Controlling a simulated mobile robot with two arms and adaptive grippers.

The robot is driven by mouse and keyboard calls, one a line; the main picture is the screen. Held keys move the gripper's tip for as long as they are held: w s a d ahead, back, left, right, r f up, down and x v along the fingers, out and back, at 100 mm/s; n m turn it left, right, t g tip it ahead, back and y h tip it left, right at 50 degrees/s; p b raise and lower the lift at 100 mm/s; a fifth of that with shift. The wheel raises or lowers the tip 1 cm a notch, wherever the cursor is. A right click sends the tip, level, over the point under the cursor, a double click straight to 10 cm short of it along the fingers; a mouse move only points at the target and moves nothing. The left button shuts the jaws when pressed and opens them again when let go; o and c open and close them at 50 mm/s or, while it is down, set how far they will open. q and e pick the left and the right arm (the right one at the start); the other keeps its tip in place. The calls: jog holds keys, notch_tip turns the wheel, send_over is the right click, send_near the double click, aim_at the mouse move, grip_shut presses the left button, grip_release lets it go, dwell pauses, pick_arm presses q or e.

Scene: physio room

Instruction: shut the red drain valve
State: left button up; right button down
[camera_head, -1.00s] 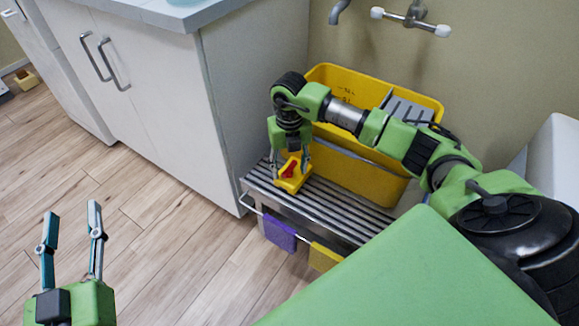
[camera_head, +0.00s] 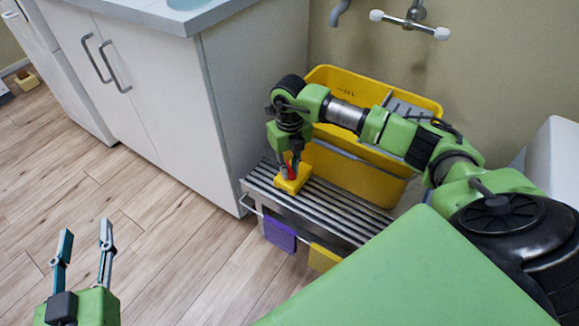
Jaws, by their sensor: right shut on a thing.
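The red drain valve (camera_head: 289,171) is a small red handle on a yellow block-like base (camera_head: 293,182) at the front of the yellow bucket (camera_head: 358,178), above the slatted metal rack. My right gripper (camera_head: 290,166) points down at it and is shut on the red handle. The fingers hide part of the handle, so its exact angle is hard to tell. My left gripper (camera_head: 84,252) is open and empty at the lower left, over the wooden floor and far from the valve.
The slatted rack (camera_head: 335,212) carries the bucket; a purple cloth (camera_head: 280,235) and a yellow cloth (camera_head: 323,257) hang on its front rail. A white cabinet (camera_head: 150,85) stands to the left. A wall tap (camera_head: 411,22) is above. Floor (camera_head: 110,200) at left is clear.

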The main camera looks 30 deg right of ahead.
jog(key=n, duration=0.3)
jog(key=shift+n+p, duration=0.35)
jog(key=shift+n, duration=0.05)
jog(key=n, duration=0.2)
jog(key=shift+n, duration=1.3)
jog(key=n, duration=0.3)
pick_arm(q)
notch_tip(320, 180, down, 6)
jog(key=s+a+g+y, duration=0.1)
jog(key=s+g, duration=0.1)
jog(key=g, duration=0.1)
jog(key=shift+a, duration=0.2)
pick_arm(e)
jog(key=c, duration=2.6)
grip_release()
jog(key=shift+n, duration=1.7)
jog(key=shift+c, duration=0.2)
pick_arm(q)
jog(key=shift+f, duration=0.1)
